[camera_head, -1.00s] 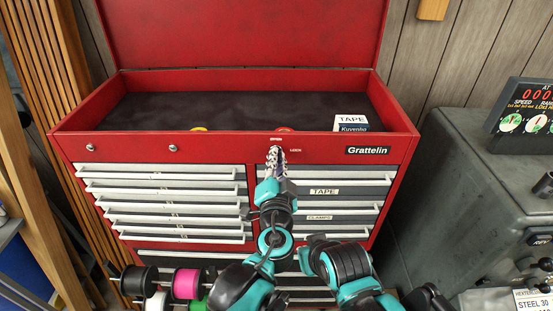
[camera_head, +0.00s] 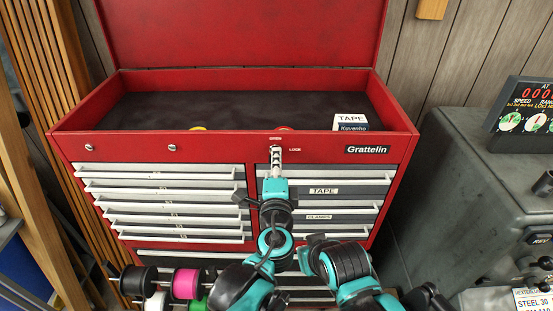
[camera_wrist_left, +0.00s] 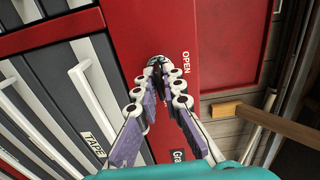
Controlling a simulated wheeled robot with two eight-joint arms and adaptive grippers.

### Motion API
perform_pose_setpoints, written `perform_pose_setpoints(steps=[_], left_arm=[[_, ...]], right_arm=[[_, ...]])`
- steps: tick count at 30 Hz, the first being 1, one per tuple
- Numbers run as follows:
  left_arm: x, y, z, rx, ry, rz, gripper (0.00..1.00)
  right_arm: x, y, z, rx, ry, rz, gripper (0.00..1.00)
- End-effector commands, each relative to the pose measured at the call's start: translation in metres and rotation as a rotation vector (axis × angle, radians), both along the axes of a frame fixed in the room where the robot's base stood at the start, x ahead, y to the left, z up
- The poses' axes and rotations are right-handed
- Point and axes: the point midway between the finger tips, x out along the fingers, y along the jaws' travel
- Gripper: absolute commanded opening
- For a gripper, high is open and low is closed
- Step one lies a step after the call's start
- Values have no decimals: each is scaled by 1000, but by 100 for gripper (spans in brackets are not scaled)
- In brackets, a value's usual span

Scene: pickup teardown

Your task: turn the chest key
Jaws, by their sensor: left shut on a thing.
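The red tool chest (camera_head: 220,147) stands ahead with its lid raised. My left gripper (camera_head: 276,156) is at the lock on the chest's front edge, above the right-hand drawers. In the left wrist view the fingers of this gripper (camera_wrist_left: 157,70) are closed together on the chest key (camera_wrist_left: 154,60) at the red panel. The fingers hide most of the key, and its exact angle is hard to tell. A word "OPEN" is printed beside the lock in the wrist view, and "LOCK" shows to its right in the head view. My right gripper is not in view.
A tape box (camera_head: 350,123) stands in the dark top tray. Drawers with white handles (camera_head: 160,190) fill the front below. Spools (camera_head: 186,284) hang at lower left. A grey machine (camera_head: 470,190) stands close at the right.

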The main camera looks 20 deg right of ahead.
Motion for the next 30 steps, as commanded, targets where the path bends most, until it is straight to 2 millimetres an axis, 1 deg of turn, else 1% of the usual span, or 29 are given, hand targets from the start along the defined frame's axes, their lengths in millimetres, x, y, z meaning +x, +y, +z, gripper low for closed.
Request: perform_pose_setpoints(steps=[7,19,20,21,22,30], left_arm=[[0,0,-1,43,-11,-1,0],[0,0,-1,46,-12,-1,0],[0,0,-1,45,-12,-1,13],[0,0,-1,46,-12,-1,24],[0,0,-1,46,-12,-1,26],[-1,0,0,46,-13,-1,26]], right_arm=[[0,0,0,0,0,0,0],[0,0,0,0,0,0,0],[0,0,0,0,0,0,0],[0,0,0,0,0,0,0],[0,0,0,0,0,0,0],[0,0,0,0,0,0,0]])
